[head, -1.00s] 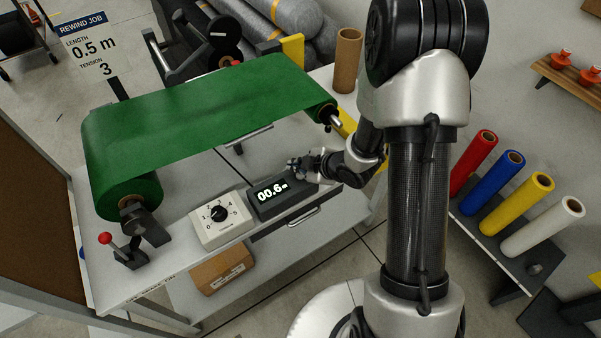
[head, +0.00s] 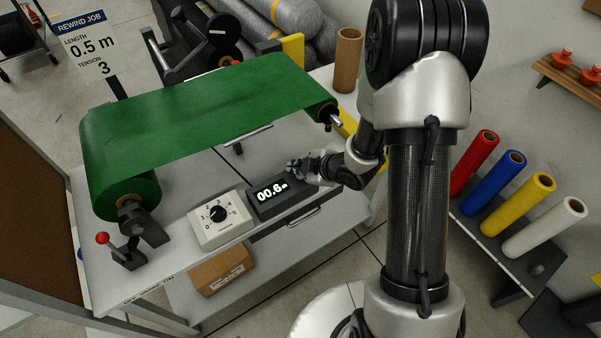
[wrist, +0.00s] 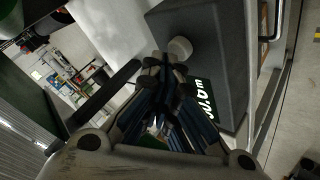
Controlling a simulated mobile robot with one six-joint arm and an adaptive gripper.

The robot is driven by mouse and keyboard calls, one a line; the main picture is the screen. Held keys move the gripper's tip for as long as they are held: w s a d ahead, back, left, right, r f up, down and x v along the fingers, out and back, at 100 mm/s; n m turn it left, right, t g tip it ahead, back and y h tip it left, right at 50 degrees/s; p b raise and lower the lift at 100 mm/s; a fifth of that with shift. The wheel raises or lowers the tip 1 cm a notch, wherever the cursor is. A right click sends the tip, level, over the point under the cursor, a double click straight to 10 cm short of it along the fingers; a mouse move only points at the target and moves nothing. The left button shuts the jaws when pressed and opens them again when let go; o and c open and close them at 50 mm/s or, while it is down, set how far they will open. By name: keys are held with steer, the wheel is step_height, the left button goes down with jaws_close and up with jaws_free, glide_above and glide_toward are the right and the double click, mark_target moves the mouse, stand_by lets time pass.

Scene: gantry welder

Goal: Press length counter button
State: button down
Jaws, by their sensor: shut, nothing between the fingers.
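The length counter (head: 281,196) is a dark grey box on the front of the rewind table, and its display reads 00.6 m. In the wrist view the counter (wrist: 215,50) fills the upper right, with its round pale button (wrist: 180,48) standing out of the top face. My gripper (head: 294,166) is shut and empty, at the counter's far right end. In the wrist view my gripper's fingertips (wrist: 165,65) are just below the button in the picture; I cannot tell whether they touch it. In the head view the button is hidden by my gripper.
A tension dial box (head: 221,217) stands left of the counter. A red-knobbed lever (head: 103,239) is at the table's left corner. Green material (head: 205,110) spans two rollers behind the counter. A sign (head: 84,42) reads length 0.5 m, tension 3. Coloured rolls (head: 497,190) stand right.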

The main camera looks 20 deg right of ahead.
mark_target(298, 176)
steer(key=shift+f+b, duration=0.35)
steer(key=shift+f, duration=0.05)
steer(key=shift+r, duration=0.1)
stand_by(0.3)
steer(key=shift+r+p, duration=0.65)
steer(key=shift+r, duration=0.1)
steer(key=shift+r, duration=0.1)
step_height(298, 176, up, 6)
steer(key=p, duration=0.5)
stand_by(0.6)
